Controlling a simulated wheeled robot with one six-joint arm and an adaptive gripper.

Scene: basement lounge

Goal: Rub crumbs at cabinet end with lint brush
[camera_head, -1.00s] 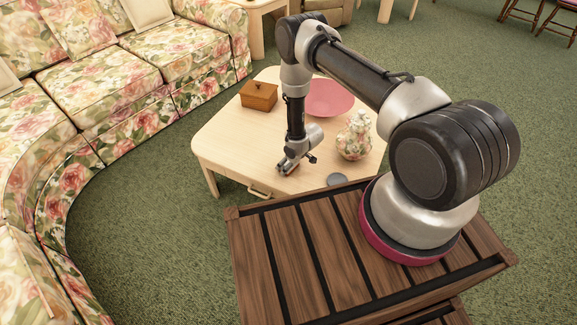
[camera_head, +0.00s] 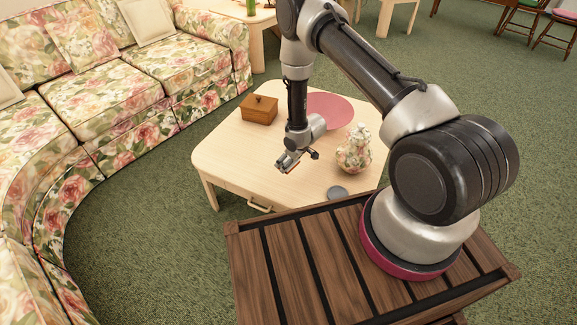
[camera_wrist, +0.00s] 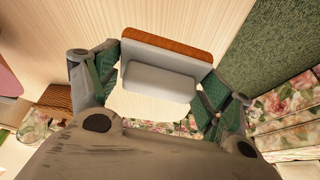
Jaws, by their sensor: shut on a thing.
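My gripper (camera_head: 290,162) hangs from the arm above the front part of the pale wooden coffee table (camera_head: 232,165). In the wrist view my gripper (camera_wrist: 160,88) is shut on the lint brush (camera_wrist: 160,82), a pale grey block with an orange-brown strip along one long side. The green-padded fingers press on its two short ends. In the head view the brush is small and mostly hidden by the fingers, and it looks clear of the tabletop. I cannot make out any crumbs on the table, and no cabinet is clearly identifiable.
A floral sofa (camera_head: 130,85) curves around the left. Green carpet (camera_head: 150,230) lies open between.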

